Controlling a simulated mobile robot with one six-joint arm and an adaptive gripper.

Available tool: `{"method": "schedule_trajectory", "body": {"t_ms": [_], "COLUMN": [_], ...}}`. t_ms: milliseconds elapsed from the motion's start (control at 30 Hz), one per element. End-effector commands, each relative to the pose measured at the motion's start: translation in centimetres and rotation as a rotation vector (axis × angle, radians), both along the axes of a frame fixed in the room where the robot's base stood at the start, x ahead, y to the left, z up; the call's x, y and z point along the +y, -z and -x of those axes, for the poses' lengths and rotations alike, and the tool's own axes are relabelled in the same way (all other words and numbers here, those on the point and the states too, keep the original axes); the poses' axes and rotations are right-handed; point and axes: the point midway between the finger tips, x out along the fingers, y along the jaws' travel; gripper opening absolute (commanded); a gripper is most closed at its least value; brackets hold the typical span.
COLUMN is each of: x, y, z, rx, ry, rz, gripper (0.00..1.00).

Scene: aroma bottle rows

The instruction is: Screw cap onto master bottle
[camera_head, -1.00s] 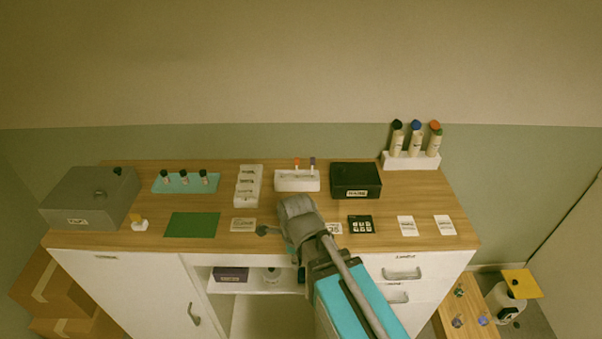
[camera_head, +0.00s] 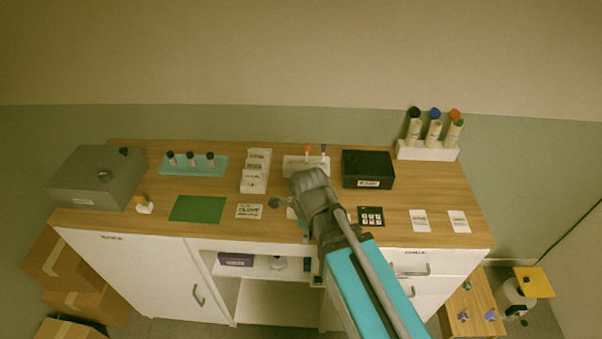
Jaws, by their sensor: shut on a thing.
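My arm reaches up from the bottom right over the wooden counter (camera_head: 225,222). My gripper (camera_head: 276,203) is at its far end, low over the middle of the counter, mostly hidden behind the grey wrist. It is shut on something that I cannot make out. I cannot pick out the master bottle or its loose cap for certain; the wrist covers the spot around the gripper. Three small black-capped bottles (camera_head: 191,160) stand in a teal rack (camera_head: 220,170) at the back left.
A grey box (camera_head: 90,180) is at the left, beside a green mat (camera_head: 198,209). A black box (camera_head: 368,169) and a white rack (camera_head: 425,152) with large capped tubes stand back right. White holders (camera_head: 256,172) are at the back middle. Cards (camera_head: 419,221) lie front right.

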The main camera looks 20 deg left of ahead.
Motion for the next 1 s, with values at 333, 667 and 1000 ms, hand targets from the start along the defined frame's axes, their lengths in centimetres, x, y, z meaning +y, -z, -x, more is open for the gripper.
{"method": "schedule_trajectory", "body": {"t_ms": [333, 667, 1000], "x": [1.5, 4.7, 6.2], "y": [-2.1, -6.5, -8.3], "z": [-2.7, -9.1, -12.4], "rx": [0.0, 0.0, 0.0], "ry": [0.001, 0.002, 0.002], "rz": [0.0, 0.0, 0.0], "gripper": [0.23, 0.23, 0.23]}}
